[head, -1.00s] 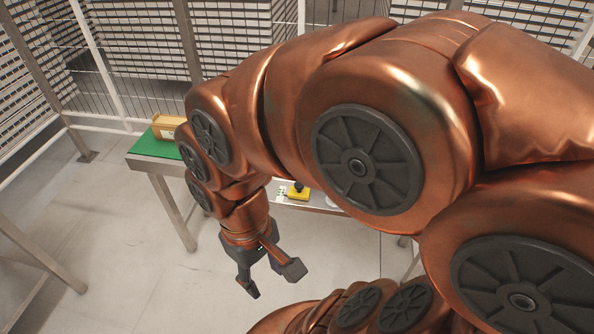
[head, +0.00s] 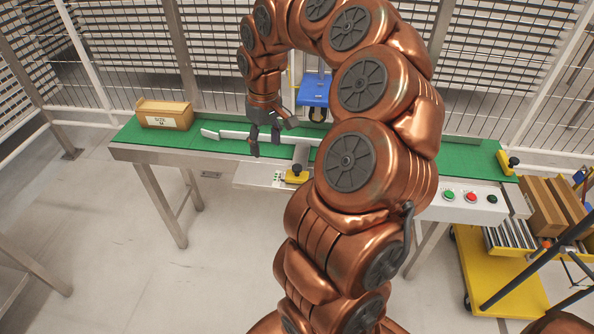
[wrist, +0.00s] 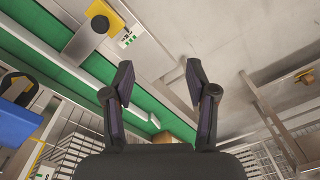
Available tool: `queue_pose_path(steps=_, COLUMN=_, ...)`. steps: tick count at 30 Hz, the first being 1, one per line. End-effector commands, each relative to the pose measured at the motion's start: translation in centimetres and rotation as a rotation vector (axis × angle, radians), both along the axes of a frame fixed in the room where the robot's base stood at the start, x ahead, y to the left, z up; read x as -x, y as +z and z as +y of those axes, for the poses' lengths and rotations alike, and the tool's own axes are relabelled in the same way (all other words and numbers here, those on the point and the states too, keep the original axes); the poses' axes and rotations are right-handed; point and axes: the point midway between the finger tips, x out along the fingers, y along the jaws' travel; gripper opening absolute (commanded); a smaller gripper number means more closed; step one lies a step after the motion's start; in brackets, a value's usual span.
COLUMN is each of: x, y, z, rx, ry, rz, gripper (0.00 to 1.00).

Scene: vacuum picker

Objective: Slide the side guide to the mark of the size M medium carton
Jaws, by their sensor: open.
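The side guide is a pale rail (head: 232,134) lying along the green belt, joined to a yellow block with a black knob (head: 296,176) at the front edge. The block and knob also show at the top of the wrist view (wrist: 80,40). A small plate with green marks (head: 277,177) sits left of the block; in the wrist view the marks (wrist: 127,39) are beside the knob, too small to read. A carton (head: 165,117) labelled size M stands on the belt's left end. My gripper (head: 265,143) is open and empty, pointing down, up and left of the knob.
The green conveyor (head: 450,159) runs across the scene. A control panel with buttons (head: 470,198) is at front right. A second yellow block with a black knob (head: 506,162) is at the right end. A yellow cart (head: 490,280) with cartons stands at right. Floor in front is clear.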

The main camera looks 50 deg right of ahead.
Motion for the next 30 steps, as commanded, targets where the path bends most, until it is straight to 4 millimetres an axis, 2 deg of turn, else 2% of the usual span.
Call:
queue_pose_path(steps=1, x=-0.2, y=-1.8, z=-2.2, rx=0.001, ry=-0.036, rz=0.004, gripper=0.57)
queue_pose_path(steps=3, x=-0.1, y=-3.4, z=-4.9, rx=0.007, ry=-0.073, rz=0.009, gripper=0.57)
queue_pose_path(steps=6, x=0.3, y=-5.1, z=-7.9, rx=0.016, ry=-0.117, rz=0.02, gripper=0.57)
queue_pose_path(steps=9, x=0.6, y=-6.0, z=-9.6, rx=0.023, ry=-0.144, rz=0.026, gripper=0.57)
queue_pose_path(steps=16, x=1.0, y=-7.9, z=-10.5, rx=0.026, ry=-0.156, rz=0.035, gripper=0.57)
queue_pose_path(steps=24, x=1.0, y=-11.8, z=-10.3, rx=0.023, ry=-0.153, rz=0.036, gripper=0.57)
queue_pose_path(steps=30, x=0.9, y=-13.6, z=-10.4, rx=0.025, ry=-0.156, rz=0.032, gripper=0.57)
